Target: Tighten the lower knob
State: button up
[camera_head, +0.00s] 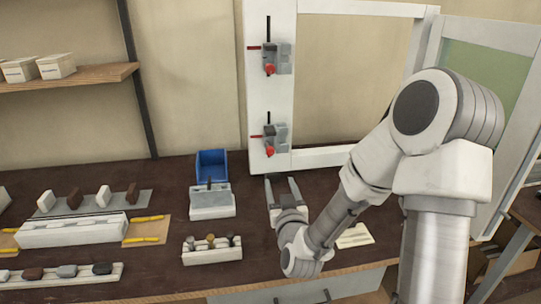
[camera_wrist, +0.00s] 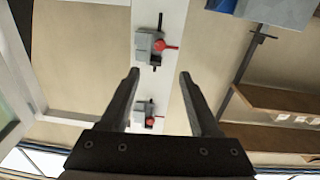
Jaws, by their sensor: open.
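Two grey clamps with red knobs sit one above the other on a white upright profile (camera_head: 257,95). The lower knob (camera_head: 268,150) is red, on the front of the lower clamp (camera_head: 277,135). The upper knob (camera_head: 270,69) is on the upper clamp (camera_head: 282,58). The wrist view is upside down, so the lower knob (camera_wrist: 168,46) shows above the upper one (camera_wrist: 150,121). My gripper (camera_head: 281,181) is open and empty, in front of and below the lower clamp, fingers pointing at the profile. Its fingers (camera_wrist: 160,74) are apart from both knobs.
A blue bin (camera_head: 212,165) and a grey-white block (camera_head: 212,203) stand left of my gripper on the dark bench (camera_head: 165,180). A holder with several round-topped pieces (camera_head: 212,255) stands nearer. A white frame (camera_head: 365,8) surrounds the panel at right. Space before the lower clamp looks clear.

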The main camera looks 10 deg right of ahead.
aim_at(270, 153)
jog(key=w, duration=1.6)
jog(key=shift+w+d+p, duration=0.15)
jog(key=shift+d+p, duration=0.1)
jog(key=shift+p, duration=0.15)
grip_shut()
